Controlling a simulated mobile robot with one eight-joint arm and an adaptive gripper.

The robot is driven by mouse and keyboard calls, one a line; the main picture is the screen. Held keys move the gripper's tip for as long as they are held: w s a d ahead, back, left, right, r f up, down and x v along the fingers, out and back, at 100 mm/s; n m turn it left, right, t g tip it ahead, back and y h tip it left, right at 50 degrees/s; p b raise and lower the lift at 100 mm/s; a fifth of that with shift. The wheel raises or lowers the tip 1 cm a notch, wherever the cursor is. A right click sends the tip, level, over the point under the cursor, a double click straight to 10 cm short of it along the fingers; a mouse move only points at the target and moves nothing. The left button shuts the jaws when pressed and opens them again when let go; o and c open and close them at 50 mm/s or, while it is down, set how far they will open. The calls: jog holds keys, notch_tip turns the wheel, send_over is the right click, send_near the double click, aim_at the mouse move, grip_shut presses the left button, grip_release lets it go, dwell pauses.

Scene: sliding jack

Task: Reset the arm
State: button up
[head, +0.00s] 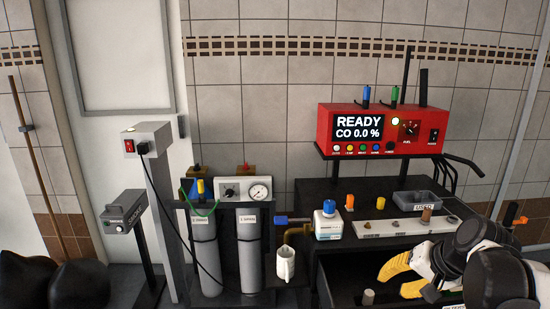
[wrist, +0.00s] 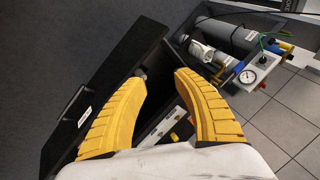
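My gripper (head: 391,284) reaches in from the right in the head view, its two yellow fingers spread apart with nothing between them. It is at the front of the black cart (head: 340,199), over the open drawer area. In the wrist view my gripper (wrist: 160,77) also shows open and empty, with the cart's black surfaces beyond the fingertips. A small grey cylinder (head: 368,296) stands in the drawer, left of and below the fingertips; nothing touches it. My arm hides the right part of the cart.
A red analyser (head: 352,163) reading READY, CO 0.0 % stands on the upper shelf. A light strip (head: 391,227) with small parts and a white-blue bottle (head: 327,222) sit on the cart.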

jog(key=s+a+r+n+t+h, duration=0.1)
jog(key=s+a+n+h, duration=0.1)
jog(key=s+a+n, duration=0.4)
jog(key=s+a, duration=0.4)
jog(key=s, duration=0.4)
jog(key=shift+s+r+h, duration=0.2)
jog(key=shift+r+h, duration=0.05)
jog(key=shift+h, duration=0.05)
